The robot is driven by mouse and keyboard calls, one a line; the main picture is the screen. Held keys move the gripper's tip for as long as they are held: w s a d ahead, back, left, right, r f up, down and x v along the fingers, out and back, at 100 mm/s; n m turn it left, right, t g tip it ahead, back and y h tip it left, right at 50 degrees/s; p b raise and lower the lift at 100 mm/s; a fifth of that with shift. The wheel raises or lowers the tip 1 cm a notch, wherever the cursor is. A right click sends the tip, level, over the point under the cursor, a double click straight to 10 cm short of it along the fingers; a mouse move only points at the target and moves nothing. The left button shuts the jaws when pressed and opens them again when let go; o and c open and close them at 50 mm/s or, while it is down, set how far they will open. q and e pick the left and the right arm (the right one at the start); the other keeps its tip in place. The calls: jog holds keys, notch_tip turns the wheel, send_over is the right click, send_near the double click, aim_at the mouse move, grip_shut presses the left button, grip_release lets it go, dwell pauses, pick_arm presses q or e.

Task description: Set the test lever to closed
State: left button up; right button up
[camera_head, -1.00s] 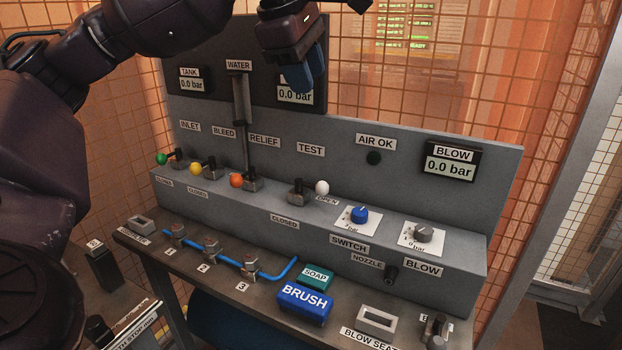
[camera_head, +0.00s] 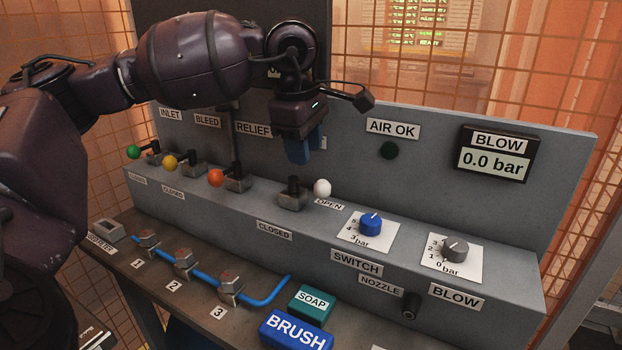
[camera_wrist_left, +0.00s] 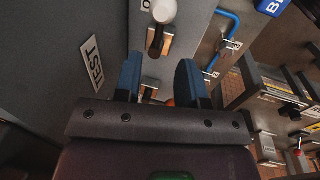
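The test lever (camera_head: 322,188) has a white ball knob and a dark stem on a metal base on the grey panel's ledge. Its knob points right, beside the OPEN label (camera_head: 329,204); the CLOSED label (camera_head: 274,230) is below left on the ledge's front. My left gripper (camera_head: 305,150) hangs just above the lever base and covers most of the TEST label. In the left wrist view, its two blue fingers (camera_wrist_left: 160,80) stand apart with a gap between them, and the white knob (camera_wrist_left: 163,12) lies beyond the fingertips. My right gripper is out of view.
Left of the lever stand the orange relief lever (camera_head: 216,178), yellow bleed lever (camera_head: 170,162) and green inlet lever (camera_head: 134,152). To the right are a blue knob (camera_head: 370,224) and a grey knob (camera_head: 455,249). The BRUSH block (camera_head: 296,331) and SOAP block (camera_head: 311,303) lie below.

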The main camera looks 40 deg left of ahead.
aim_at(307, 186)
pick_arm(q)
jog(key=f, duration=0.3)
jog(key=w+f+b, duration=0.1)
jog(key=f, duration=0.2)
jog(key=shift+w+a+f, duration=0.2)
jog(key=shift+f, duration=0.15)
grip_shut()
jog(key=shift+s+a, duration=0.1)
jog(key=shift+a, duration=0.05)
